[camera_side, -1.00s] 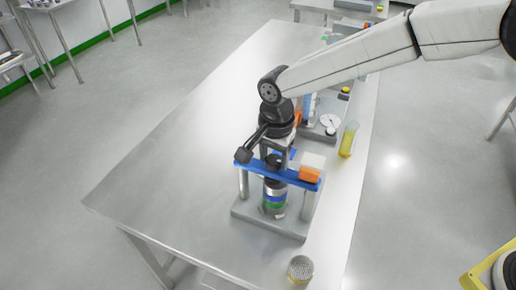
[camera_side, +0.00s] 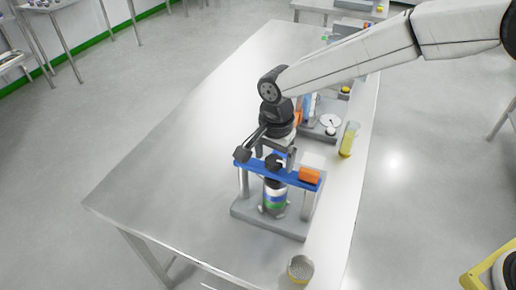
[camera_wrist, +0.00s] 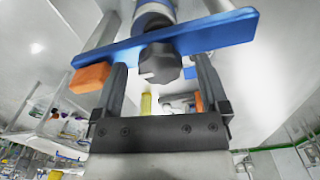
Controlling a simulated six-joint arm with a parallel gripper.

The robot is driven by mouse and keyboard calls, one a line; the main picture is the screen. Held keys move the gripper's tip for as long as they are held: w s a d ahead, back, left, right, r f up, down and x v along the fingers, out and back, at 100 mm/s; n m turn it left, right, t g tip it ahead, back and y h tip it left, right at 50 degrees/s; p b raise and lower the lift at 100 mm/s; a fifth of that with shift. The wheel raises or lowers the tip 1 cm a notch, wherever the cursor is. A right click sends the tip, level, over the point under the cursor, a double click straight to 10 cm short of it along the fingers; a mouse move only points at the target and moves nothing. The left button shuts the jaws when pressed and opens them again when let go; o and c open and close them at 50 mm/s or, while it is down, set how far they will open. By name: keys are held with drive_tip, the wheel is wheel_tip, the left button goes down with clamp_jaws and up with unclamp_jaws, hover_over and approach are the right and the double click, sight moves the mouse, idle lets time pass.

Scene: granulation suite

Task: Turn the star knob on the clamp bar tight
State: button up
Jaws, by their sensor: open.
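The black star knob (camera_side: 274,161) sits on top of the blue clamp bar (camera_side: 252,170), near its middle. In the wrist view the knob (camera_wrist: 160,62) is dark and faceted, in front of the blue bar (camera_wrist: 222,34). My gripper (camera_side: 276,154) hangs over the bar at the knob. Its fingers (camera_wrist: 159,66) are apart, one on each side of the knob, with visible gaps in the wrist view. A container with blue and green bands (camera_side: 274,200) stands under the bar, between the posts. The knob's underside is hidden.
An orange block (camera_side: 309,174) is at the bar's right end. The clamp's grey base (camera_side: 250,217) rests on the steel table (camera_side: 180,150). A yellow vial (camera_side: 348,140) and a round cup (camera_side: 300,270) stand nearby. The left of the table is clear.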

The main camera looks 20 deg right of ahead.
sight(277, 158)
drive_tip(key=shift+r, duration=3.9)
drive_tip(key=shift+d, duration=0.1)
drive_tip(key=shift+d, duration=0.3)
drive_tip(key=s+d+f+n+t, duration=0.1)
drive_tip(key=s+d+f+n, duration=0.1)
drive_tip(key=s+d, duration=0.3)
drive_tip(key=s+d+f+n, duration=0.2)
drive_tip(key=s+d+n, duration=0.3)
drive_tip(key=d, duration=0.7)
drive_tip(key=s+d+f+n+t, duration=0.1)
drive_tip(key=s+d+n, duration=0.3)
drive_tip(key=d, duration=0.4)
drive_tip(key=shift+s+d+f+t, duration=0.3)
drive_tip(key=shift+s+f, duration=0.45)
drive_tip(key=shift+f, duration=0.15)
